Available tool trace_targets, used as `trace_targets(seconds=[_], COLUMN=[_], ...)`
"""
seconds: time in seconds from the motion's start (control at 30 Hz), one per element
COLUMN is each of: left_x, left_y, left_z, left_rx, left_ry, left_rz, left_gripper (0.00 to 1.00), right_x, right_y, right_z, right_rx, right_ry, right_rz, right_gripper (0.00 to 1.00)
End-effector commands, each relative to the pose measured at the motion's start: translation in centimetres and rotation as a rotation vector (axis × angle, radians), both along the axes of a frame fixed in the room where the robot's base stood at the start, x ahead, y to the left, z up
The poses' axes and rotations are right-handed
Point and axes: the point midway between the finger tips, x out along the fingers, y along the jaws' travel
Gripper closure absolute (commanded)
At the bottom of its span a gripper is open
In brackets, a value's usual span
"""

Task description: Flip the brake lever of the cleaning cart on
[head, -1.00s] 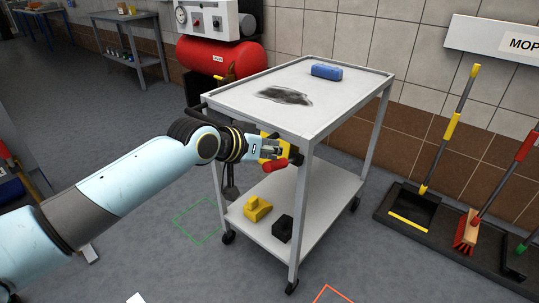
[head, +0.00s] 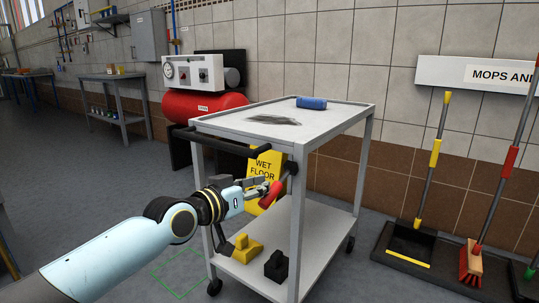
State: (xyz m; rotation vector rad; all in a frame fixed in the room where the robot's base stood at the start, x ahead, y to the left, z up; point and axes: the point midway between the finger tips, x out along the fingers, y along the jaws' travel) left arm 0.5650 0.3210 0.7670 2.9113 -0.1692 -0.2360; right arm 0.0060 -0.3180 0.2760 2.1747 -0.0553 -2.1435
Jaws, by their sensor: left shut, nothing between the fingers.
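The cleaning cart (head: 296,236) is a grey two-shelf trolley in the middle of the head view. Its brake lever has a red grip (head: 270,195), slanting down and left from a dark pivot (head: 291,168) on the near corner post. My left gripper (head: 261,184) is shut and empty, with its fingertips right beside the red grip on its left. I cannot tell whether they touch it. The fingers partly overlap a yellow wet floor sign (head: 265,164) behind. My right gripper is not in view.
A blue roll (head: 311,103) and a dark smear lie on the cart's top. A yellow block (head: 240,248) and a black block (head: 276,266) sit on the lower shelf. A red compressor (head: 205,106) stands behind; mops and brooms stand right.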

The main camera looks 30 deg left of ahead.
Motion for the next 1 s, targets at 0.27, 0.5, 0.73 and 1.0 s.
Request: trace_targets(seconds=[0.27,0.5,0.73,1.0], left_x=[0.0,0.0,-0.1,0.1], left_y=[0.0,0.0,0.0,0.2], left_z=[-1.1,-1.4,-1.5,0.2], left_rx=[-0.001,0.000,0.000,0.000], left_ry=[0.003,0.008,0.013,0.009], left_rz=[-0.001,0.000,0.001,0.002], left_gripper=[1.00,1.00,1.00,1.00], right_x=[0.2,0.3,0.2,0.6], right_y=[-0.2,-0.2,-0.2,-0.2], right_z=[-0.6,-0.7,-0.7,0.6], right_rx=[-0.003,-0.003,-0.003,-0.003], right_ry=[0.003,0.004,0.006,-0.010], right_rz=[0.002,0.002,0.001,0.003], right_gripper=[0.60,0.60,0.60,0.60])
